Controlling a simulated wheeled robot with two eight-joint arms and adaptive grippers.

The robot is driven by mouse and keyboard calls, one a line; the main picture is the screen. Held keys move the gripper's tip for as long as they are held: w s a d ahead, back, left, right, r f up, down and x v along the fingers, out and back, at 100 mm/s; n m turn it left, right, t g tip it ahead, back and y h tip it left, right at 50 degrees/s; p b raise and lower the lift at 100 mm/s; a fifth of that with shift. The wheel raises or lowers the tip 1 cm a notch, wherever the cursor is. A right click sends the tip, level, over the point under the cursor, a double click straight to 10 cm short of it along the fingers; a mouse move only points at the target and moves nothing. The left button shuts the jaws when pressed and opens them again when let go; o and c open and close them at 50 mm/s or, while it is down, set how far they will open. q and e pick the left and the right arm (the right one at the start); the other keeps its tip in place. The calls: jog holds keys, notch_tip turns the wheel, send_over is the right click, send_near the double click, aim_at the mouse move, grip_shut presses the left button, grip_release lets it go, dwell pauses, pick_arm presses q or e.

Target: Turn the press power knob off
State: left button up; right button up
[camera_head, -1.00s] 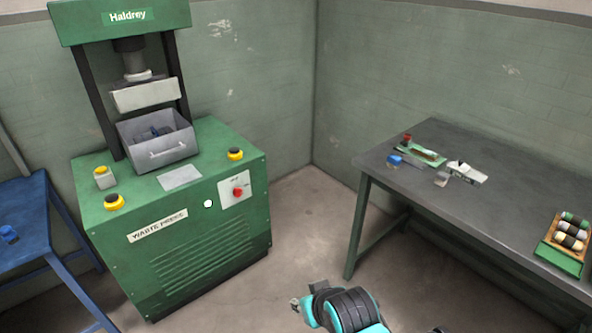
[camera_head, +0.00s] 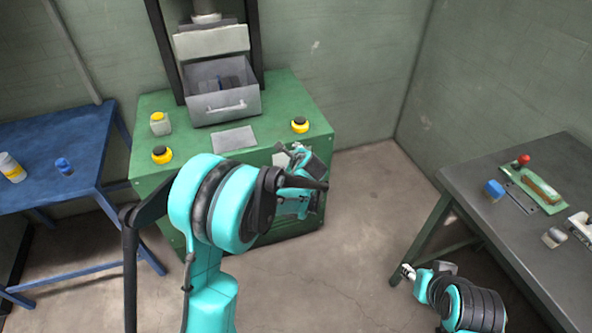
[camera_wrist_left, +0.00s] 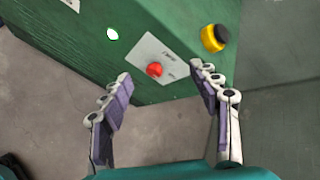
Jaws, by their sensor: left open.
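The green press (camera_head: 285,105) stands against the back wall. Its red power knob (camera_wrist_left: 155,69) sits on a pale plate (camera_wrist_left: 140,52) on the front face, seen in the left wrist view; in the head view my left arm hides the knob. My left gripper (camera_wrist_left: 164,84) is open and empty, its two fingers on either side of the knob in the picture and apart from it. In the head view the left gripper (camera_head: 285,155) is in front of the press's right front. My right gripper (camera_head: 402,272) is low by the grey table; its jaws are too small to tell.
Yellow buttons (camera_head: 300,125) (camera_head: 161,154) stand on the press top beside a grey drawer-like bin (camera_head: 222,103). A blue table (camera_head: 60,140) is on the left. A grey table (camera_head: 520,225) with tools is on the right. Open floor lies between.

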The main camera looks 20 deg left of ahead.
pick_arm(q)
jog(key=w+d+f+m+t+y, duration=0.1)
jog(key=w+f+m, duration=0.35)
jog(key=f, duration=0.35)
jog(key=w+d+f+m+t+y, duration=0.1)
jog(key=w+f+m, duration=0.2)
jog(key=f+m, duration=0.45)
jog(key=w+a+f+n+b, duration=0.1)
jog(key=w+a+f+b, duration=0.1)
jog(key=w+a+f, duration=0.2)
jog(key=shift+w+a+f+n, duration=0.15)
jog(key=shift+w+f+n, duration=0.2)
jog(key=shift+w, duration=0.7)
jog(key=shift+r, duration=0.1)
jog(key=c, duration=1.2)
